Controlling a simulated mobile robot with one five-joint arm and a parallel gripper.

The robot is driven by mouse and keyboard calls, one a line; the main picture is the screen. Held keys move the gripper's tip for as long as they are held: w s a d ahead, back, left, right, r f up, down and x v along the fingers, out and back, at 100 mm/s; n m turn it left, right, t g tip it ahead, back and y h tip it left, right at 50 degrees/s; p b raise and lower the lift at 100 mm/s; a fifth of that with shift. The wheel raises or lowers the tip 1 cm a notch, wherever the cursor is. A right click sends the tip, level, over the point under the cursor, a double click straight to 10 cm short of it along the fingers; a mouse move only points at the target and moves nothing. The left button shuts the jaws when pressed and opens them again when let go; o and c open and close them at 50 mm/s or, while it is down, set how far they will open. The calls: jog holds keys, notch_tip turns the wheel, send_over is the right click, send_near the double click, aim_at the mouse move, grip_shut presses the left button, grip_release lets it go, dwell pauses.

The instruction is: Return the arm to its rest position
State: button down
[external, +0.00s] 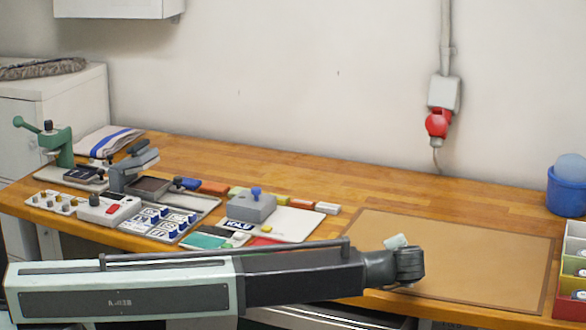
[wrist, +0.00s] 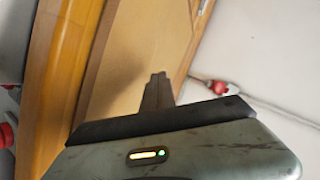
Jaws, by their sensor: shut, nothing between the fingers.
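My arm (external: 300,278) stretches across the front of the wooden bench from the left. Its wrist end hangs over the front edge of the brown mat. My gripper shows in the wrist view (wrist: 158,76) as two dark fingers pressed together, with nothing between them. The fingers point towards the brown mat (wrist: 122,50) and its dark border. In the external view the fingers are hard to make out at the end of the arm.
The brown mat (external: 470,248) is bare. Left of it stand a green press (external: 60,146), a tray of blue-and-white blocks (external: 160,222) and a grey stamp (external: 250,207). At right are a blue tub (external: 566,192) and coloured bins (external: 571,260). A red plug (external: 437,122) hangs on the wall.

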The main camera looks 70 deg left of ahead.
jog(key=w+d+f+m+t+h+p, duration=0.1)
jog(key=d+t+h, duration=0.15)
jog(key=d, duration=1.15)
jog(key=d+f+t+h+p, duration=0.1)
jog(key=d+h, duration=0.3)
jog(key=d, duration=1)
jog(key=s+a+f+n+g+h+p, duration=0.1)
jog(key=s+a+f+g, duration=0.2)
jog(key=s+a, duration=0.5)
jog(key=s+a+f+g+h, duration=0.1)
jog(key=s+a+f+g, duration=0.2)
jog(key=s+a, duration=0.45)
jog(key=s+a+g+h, duration=0.1)
jog(key=s+a, duration=0.2)
jog(key=s, duration=0.4)
jog(key=s+a+f+g+h, duration=0.1)
jog(key=s+a+g+h, duration=0.1)
jog(key=s, duration=0.5)
jog(key=shift+a+p, duration=0.4)
jog(key=shift+a, duration=0.45)
